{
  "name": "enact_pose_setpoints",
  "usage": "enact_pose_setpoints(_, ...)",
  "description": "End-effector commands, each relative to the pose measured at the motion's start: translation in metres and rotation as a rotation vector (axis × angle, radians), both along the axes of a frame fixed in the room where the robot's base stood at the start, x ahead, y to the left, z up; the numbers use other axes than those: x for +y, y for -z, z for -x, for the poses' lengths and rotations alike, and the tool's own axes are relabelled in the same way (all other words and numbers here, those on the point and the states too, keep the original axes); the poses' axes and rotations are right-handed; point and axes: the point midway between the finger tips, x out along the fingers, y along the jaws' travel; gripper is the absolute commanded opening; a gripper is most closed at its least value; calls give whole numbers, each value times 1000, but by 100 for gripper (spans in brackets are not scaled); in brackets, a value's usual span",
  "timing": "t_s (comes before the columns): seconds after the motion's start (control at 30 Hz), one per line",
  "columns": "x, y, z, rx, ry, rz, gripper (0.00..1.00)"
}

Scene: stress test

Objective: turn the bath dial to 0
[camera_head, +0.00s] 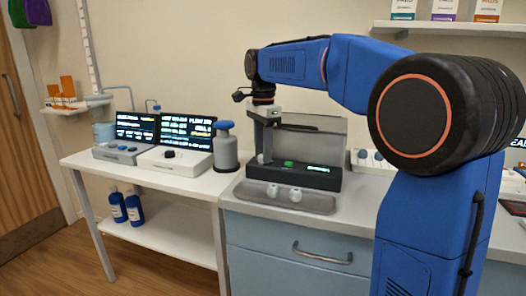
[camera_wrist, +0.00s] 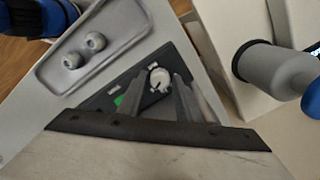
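A dark instrument (camera_head: 322,181) with a clear hood stands on the blue-fronted counter. A round white dial (camera_wrist: 159,79) with a dark pointer mark sits on its face in the wrist view; I cannot read a number there. A green button (camera_wrist: 119,100) is near the dial; it also shows in the head view (camera_head: 289,163). My gripper (camera_wrist: 162,77) points down at the dial, its two fingers apart with the dial between their tips in the picture. I cannot tell whether they touch it. In the head view my gripper (camera_head: 264,158) hides the dial.
A grey tray (camera_head: 245,190) with two small white pieces lies in front of the instrument. A grey bottle (camera_head: 225,150) stands close on the left. Further left are a white device (camera_head: 176,162) with a dark knob and a grey device (camera_head: 118,154), with lit screens behind.

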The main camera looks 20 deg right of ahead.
Motion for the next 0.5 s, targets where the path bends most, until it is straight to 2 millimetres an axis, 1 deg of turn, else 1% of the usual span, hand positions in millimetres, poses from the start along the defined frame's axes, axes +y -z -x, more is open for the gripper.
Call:
enact_pose_setpoints(0.03, 0, 0, 0, 0, 0, 0, 27)
enact_pose_setpoints(0.13, 0, 0, 0, 0, 0, 0, 3)
enact_pose_setpoints(0.17, 0, 0, 0, 0, 0, 0, 1)
enact_pose_setpoints(0.5, 0, 0, 0, 0, -39, 0, 1)
